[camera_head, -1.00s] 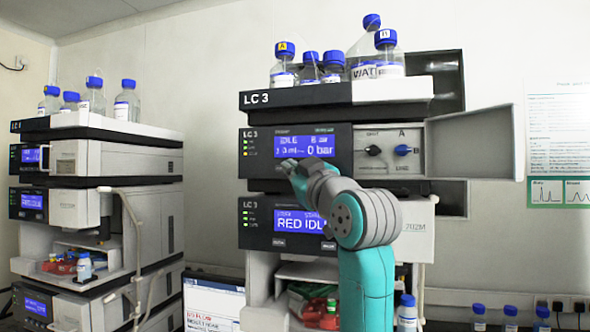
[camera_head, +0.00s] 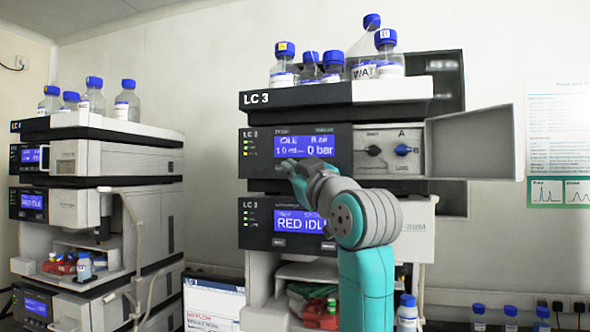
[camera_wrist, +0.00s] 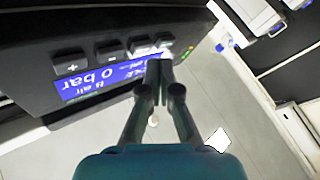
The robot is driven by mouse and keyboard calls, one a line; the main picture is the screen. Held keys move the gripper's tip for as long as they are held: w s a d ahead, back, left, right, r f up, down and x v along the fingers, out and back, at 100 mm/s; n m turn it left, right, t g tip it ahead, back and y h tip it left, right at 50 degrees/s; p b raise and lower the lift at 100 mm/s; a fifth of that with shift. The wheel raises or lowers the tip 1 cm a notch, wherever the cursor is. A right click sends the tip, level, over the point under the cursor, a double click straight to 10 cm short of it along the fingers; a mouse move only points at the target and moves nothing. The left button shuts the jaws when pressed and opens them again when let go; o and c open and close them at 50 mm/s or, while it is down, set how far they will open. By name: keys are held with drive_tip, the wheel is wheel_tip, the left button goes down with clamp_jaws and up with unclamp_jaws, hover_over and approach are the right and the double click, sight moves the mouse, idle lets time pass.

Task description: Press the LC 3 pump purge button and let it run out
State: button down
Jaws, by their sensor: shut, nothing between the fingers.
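My gripper (camera_head: 288,165) is shut and empty at the lower edge of that display. In the wrist view the panel appears upside down. A row of dark buttons shows there, with a plus button (camera_wrist: 70,67), a minus button (camera_wrist: 112,51) and others to the right. My shut fingertips (camera_wrist: 160,65) are close to the rightmost button (camera_wrist: 165,43). Its label is not readable, and I cannot tell whether they touch it.
An open door (camera_head: 475,142) sticks out to the right of the pump, beside two valve knobs. Blue-capped bottles (camera_head: 362,66) stand on top of the stack. A lower module (camera_head: 257,225) reads RED IDLE. A second instrument stack (camera_head: 100,205) stands at the left.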

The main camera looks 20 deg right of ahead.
drive_tip(key=shift+w+d, duration=0.1)
drive_tip(key=shift+w+d, duration=0.15)
drive_tip(key=shift+w, duration=0.1)
drive_tip(key=shift+w+d, duration=0.25)
drive_tip(key=shift+w, duration=0.05)
idle(1.0)
drive_tip(key=shift+s+a, duration=0.1)
idle(0.3)
drive_tip(key=shift+s+a, duration=0.4)
drive_tip(key=shift+s, duration=0.15)
drive_tip(key=shift+s+a, duration=0.75)
drive_tip(key=shift+s, duration=0.3)
drive_tip(key=shift+s+a, duration=0.75)
drive_tip(key=shift+s, duration=0.25)
